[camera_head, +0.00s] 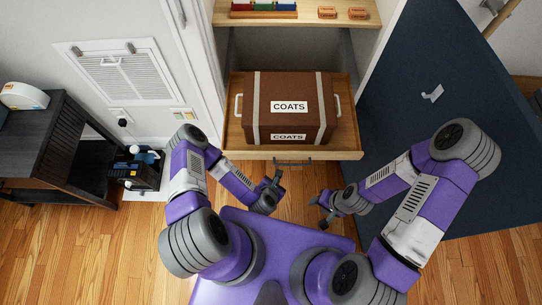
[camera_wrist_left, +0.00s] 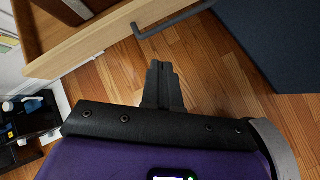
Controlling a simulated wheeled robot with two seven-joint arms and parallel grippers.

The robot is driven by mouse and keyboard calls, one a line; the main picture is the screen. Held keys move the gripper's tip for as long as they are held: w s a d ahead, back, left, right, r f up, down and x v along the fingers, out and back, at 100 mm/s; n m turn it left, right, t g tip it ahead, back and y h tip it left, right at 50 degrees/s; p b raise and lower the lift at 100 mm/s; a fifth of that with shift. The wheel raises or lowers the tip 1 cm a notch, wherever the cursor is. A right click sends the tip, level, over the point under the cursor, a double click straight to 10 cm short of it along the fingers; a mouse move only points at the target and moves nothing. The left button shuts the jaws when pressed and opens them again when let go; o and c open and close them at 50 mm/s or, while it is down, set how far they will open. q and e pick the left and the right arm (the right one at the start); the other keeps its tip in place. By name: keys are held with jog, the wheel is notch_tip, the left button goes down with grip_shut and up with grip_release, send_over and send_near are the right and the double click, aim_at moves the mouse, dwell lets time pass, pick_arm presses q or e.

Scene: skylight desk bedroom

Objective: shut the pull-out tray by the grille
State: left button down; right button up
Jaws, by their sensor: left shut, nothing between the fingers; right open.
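The pull-out tray (camera_head: 345,155) is wooden and sticks out of the cabinet, with a dark bar handle (camera_head: 293,162) on its front. A brown box (camera_head: 260,105) labelled COATS sits in it. The white wall grille (camera_head: 118,77) is to the left of the cabinet. My left gripper (camera_head: 276,180) is shut and empty just in front of the tray, near the handle. In the left wrist view its closed fingers (camera_wrist_left: 162,72) are below the handle (camera_wrist_left: 172,20) and the tray front (camera_wrist_left: 95,45), apart from both. My right gripper (camera_head: 324,211) is open and empty, farther from the tray.
A dark blue door (camera_head: 400,110) stands open on the right. A shelf (camera_head: 340,22) above the tray holds several small items. A black side table (camera_head: 45,145) and a dark object on a white base (camera_head: 140,172) are at left. Wooden floor lies in front.

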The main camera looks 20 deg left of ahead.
pick_arm(q)
jog(key=a+r+n+y, duration=0.1)
jog(key=n+y, duration=0.1)
jog(key=n, duration=0.4)
jog(key=n+b, duration=0.2)
jog(key=b, duration=0.7)
send_near(271, 155)
jog(key=shift+y, duration=0.4)
jog(key=w+f, duration=0.2)
jog(key=f, duration=0.1)
jog(key=w+f, duration=0.1)
jog(key=f, duration=0.1)
jog(key=shift+a, duration=0.2)
jog(key=shift+w+a+r, duration=0.1)
jog(key=shift+w, duration=0.4)
